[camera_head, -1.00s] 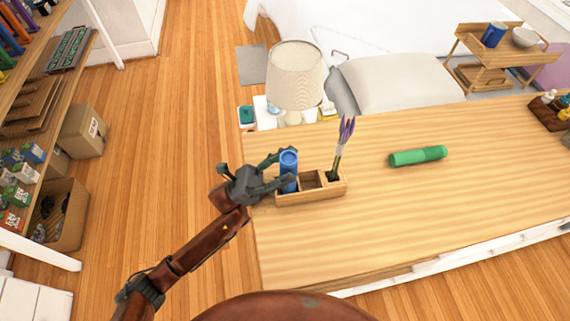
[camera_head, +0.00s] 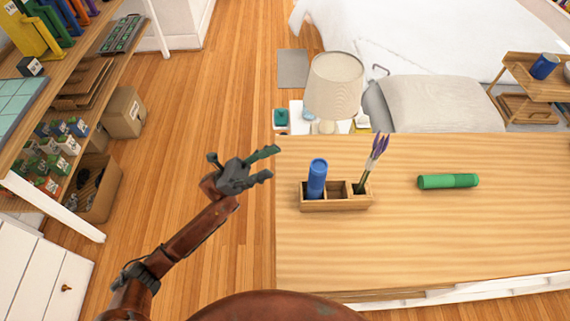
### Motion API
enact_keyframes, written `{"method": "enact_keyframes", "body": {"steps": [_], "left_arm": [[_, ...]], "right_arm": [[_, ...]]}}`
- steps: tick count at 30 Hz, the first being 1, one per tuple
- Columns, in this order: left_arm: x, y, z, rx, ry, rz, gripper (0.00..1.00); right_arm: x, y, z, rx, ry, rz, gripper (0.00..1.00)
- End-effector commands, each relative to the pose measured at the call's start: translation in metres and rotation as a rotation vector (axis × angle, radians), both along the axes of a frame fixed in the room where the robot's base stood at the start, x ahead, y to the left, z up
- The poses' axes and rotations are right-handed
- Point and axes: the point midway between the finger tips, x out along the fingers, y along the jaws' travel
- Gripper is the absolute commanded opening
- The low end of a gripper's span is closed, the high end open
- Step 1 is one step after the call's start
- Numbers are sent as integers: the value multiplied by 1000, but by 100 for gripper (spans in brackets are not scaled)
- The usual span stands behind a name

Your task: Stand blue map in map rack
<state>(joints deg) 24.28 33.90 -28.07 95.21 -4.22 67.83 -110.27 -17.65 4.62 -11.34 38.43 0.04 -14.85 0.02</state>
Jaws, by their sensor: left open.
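The blue map (camera_head: 317,180), a rolled blue tube, stands upright in the left compartment of the wooden map rack (camera_head: 335,204) on the table. The rack's middle compartment is empty, and its right one holds a purple flower stem (camera_head: 375,160). My left gripper (camera_head: 268,164) is open and empty, to the left of the rack and apart from the blue map, by the table's left edge. My right gripper is not in view.
A green rolled tube (camera_head: 448,181) lies on the table (camera_head: 420,240) to the right of the rack. A lamp (camera_head: 334,85) stands behind the table. Shelves with boxes (camera_head: 60,145) are at the left. The front of the table is clear.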

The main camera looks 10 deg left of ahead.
Motion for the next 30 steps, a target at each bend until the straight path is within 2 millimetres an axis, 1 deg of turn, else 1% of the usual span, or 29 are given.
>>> {"method": "enact_keyframes", "body": {"steps": [4, 11, 14, 16, 17, 18, 20, 21, 23, 24, 26, 27, 29, 30], "left_arm": [[1, 8, 0, 1, 0, 0, 46], [1, 9, -1, 1, 3, 1, 46], [13, 11, -14, 7, 72, 12, 46], [34, 16, -40, 15, 198, 30, 46], [45, 20, -56, 16, 272, 40, 46], [62, 26, -81, 16, 388, 54, 46], [86, 39, -129, 4, 587, 79, 46], [100, 50, -164, -12, 724, 95, 46], [114, 67, -219, -48, 925, 118, 46], [120, 79, -256, -79, 1054, 133, 46], [121, 97, -311, -135, 1238, 155, 46], [119, 110, -348, -178, 1355, 171, 46], [109, 128, -404, -250, 1525, 196, 46], [98, 139, -440, -304, 1632, 214, 46]], "right_arm": [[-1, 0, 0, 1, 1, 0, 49], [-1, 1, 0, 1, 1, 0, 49], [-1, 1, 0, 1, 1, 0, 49], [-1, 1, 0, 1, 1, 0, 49], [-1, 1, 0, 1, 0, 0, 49], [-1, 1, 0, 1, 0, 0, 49], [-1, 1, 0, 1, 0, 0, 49], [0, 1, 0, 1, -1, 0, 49], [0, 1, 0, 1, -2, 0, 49], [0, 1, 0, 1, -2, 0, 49], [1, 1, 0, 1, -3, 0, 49], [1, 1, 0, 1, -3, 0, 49], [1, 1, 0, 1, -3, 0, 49], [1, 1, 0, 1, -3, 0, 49]]}}
